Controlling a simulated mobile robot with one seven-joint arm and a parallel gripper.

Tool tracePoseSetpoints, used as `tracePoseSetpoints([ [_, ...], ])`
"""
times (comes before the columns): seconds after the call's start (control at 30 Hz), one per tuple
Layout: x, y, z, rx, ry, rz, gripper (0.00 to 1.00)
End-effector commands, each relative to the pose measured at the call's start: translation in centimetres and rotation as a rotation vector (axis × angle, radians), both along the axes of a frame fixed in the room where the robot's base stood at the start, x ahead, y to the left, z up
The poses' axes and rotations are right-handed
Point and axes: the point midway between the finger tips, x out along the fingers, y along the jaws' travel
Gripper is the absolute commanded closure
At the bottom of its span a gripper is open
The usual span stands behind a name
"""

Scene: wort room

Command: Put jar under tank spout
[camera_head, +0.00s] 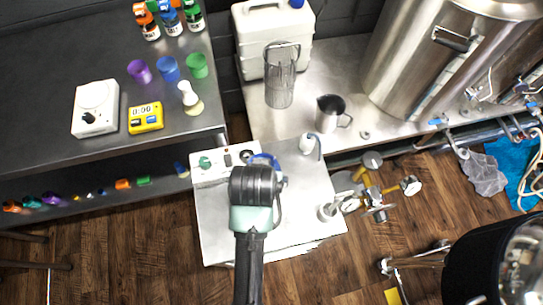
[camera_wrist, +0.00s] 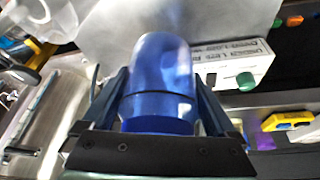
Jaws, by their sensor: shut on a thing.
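My gripper (camera_head: 262,172) is over the small steel table. In the wrist view, its fingers (camera_wrist: 160,108) are shut on a blue, see-through, rounded jar (camera_wrist: 162,62). In the head view only a blue edge of the jar (camera_head: 264,158) shows past my wrist, so its lower part is hidden. A large steel tank (camera_head: 405,55) stands at the upper right. Valves with blue handles (camera_head: 439,121) sit low on its right side, apart from my gripper. The spout opening cannot be made out.
The steel table (camera_head: 215,230) carries a white control box (camera_head: 222,163) with a green knob. A steel pitcher (camera_head: 329,113) and a wire basket (camera_head: 280,85) stand on the back bench. Pipe fittings (camera_head: 374,195) stand right of the table. A black kettle (camera_head: 480,265) is at the lower right.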

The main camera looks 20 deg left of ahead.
Motion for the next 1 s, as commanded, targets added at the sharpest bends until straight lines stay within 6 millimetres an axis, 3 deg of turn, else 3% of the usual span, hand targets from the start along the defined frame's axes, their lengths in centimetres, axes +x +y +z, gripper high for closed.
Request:
tracePoseSetpoints([
  [0.1, -0.1, -0.1, -2.4, -0.001, 0.004, -0.001, 0.77],
  [0.5, 0.0, 0.0, -7.0, 0.0, 0.001, -0.001, 0.77],
  [0.93, 0.0, -0.1, -7.8, 0.0, -0.001, -0.001, 0.77],
  [0.97, 0.0, -0.1, -7.9, -0.001, 0.0, -0.001, 0.06],
  [1.0, 0.0, -0.1, -7.8, -0.001, 0.0, -0.001, 0.0],
])
